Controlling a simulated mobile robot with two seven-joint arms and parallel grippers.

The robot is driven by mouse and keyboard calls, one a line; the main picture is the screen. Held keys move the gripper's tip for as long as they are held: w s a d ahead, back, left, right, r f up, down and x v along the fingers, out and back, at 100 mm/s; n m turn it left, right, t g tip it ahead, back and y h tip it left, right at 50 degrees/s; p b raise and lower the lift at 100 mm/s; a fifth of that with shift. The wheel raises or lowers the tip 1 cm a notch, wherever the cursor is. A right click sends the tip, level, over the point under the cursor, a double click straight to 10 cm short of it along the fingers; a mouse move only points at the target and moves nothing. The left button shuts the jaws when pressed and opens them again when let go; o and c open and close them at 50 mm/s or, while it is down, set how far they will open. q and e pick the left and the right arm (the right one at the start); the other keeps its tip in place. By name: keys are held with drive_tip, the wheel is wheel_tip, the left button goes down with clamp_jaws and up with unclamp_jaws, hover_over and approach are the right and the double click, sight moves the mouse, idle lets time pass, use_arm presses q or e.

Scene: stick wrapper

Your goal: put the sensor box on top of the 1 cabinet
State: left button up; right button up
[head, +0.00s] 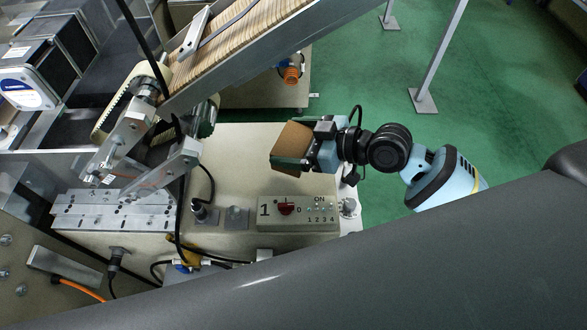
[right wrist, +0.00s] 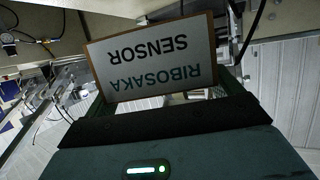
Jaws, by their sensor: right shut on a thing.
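The sensor box (head: 291,139) is a small brown block in the head view. In the right wrist view the sensor box (right wrist: 153,62) shows a white face reading "RIBOSAKA SENSOR" upside down, with a brown rim. My right gripper (head: 298,148) comes in from the right and is shut on the box. The 1 cabinet (head: 238,160) is beige, with a panel (head: 298,213) marked "1", a red switch and "ON". In the head view the box overlaps the right part of the cabinet's top. I cannot tell whether they touch. My left gripper is not in view.
A slanted conveyor (head: 240,52) with a metal side rail runs above and behind the cabinet. Metal brackets (head: 150,175) and black cables stand at the cabinet's left. The green floor (head: 380,85) is open to the right, with a metal post (head: 437,60).

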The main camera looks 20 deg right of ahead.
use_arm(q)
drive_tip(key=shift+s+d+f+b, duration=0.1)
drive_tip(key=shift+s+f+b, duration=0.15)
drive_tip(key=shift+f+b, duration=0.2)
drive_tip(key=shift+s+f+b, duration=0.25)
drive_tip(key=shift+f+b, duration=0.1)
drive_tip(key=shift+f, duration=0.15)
use_arm(e)
drive_tip(key=shift+f, duration=5)
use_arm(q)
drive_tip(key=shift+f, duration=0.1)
use_arm(e)
drive_tip(key=shift+f, duration=0.2)
drive_tip(key=o, duration=0.7)
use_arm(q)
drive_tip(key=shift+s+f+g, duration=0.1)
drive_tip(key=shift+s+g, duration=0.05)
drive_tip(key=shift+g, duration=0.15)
use_arm(e)
drive_tip(key=shift+o, duration=0.2)
